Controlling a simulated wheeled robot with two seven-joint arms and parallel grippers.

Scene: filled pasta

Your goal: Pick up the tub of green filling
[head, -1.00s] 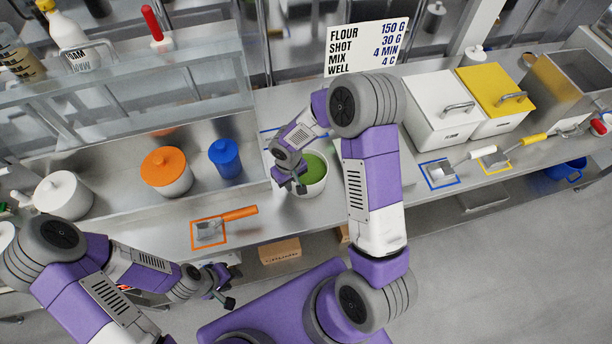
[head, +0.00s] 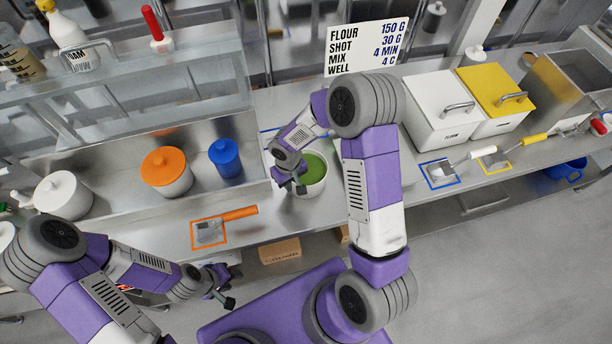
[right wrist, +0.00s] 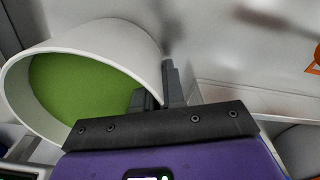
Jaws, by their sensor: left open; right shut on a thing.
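The tub of green filling (head: 314,171) is a white round tub with green contents, on the steel counter in the middle of the head view. In the right wrist view the tub (right wrist: 120,37) fills the upper left, with its green filling (right wrist: 75,92) inside. My right gripper (head: 294,186) is at the tub's left side. It is shut on the tub's wall, with one finger inside the rim and one outside in the right wrist view (right wrist: 160,95). My left gripper (head: 226,290) is open and empty, low in front of the counter, away from the tub.
Left of the tub are a blue lidded canister (head: 226,159), an orange-lidded tub (head: 168,171) and a white lidded tub (head: 63,194). An orange-handled scoop (head: 236,214) lies near the front edge. White (head: 443,105) and yellow-lidded (head: 497,92) bins stand to the right.

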